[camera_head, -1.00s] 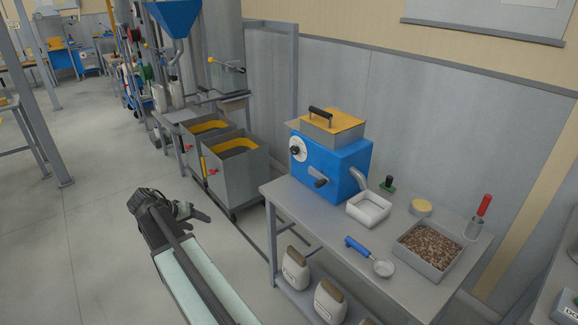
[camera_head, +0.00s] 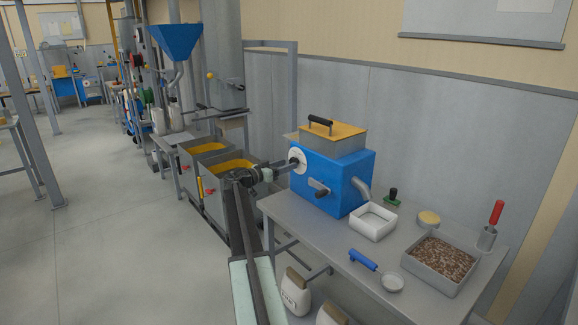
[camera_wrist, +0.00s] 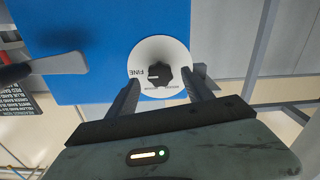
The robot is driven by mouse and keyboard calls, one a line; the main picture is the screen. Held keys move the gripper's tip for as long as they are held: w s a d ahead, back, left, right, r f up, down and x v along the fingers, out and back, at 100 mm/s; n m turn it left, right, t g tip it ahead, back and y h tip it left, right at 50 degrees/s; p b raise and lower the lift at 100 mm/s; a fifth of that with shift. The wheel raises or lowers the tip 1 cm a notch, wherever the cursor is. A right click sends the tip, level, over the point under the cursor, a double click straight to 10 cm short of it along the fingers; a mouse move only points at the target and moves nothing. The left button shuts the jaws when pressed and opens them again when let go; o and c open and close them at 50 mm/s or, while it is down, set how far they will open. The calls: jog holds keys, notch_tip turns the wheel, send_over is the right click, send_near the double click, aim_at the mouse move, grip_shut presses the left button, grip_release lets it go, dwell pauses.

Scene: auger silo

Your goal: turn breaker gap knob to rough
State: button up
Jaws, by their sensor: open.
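The blue breaker machine (camera_head: 335,178) stands on the bench. Its round white dial (camera_head: 297,157) is on the left face. In the wrist view, a black knob (camera_wrist: 160,75) sits in the middle of the white dial (camera_wrist: 147,50). The word FINE reads upside down at the dial's left; the other lettering is too small to read. A pale mark on the knob appears to point left, towards FINE. My gripper (camera_head: 284,170) is open in front of the dial. In the wrist view, its fingers (camera_wrist: 167,78) are on either side of the knob, apart from it.
A dark crank handle (camera_wrist: 50,68) sticks out left of the dial in the wrist view. A white tray (camera_head: 373,235), a scoop (camera_head: 363,260) and a bin of brown grain (camera_head: 412,262) are on the bench. Grey bins with yellow inside (camera_head: 213,205) stand to the left.

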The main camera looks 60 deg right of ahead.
jog(key=x, duration=0.2)
jog(key=shift+s+d, duration=0.1)
jog(key=shift+d, duration=0.2)
jog(key=c, duration=1.2)
jog(key=shift+a, duration=0.15)
grip_shut()
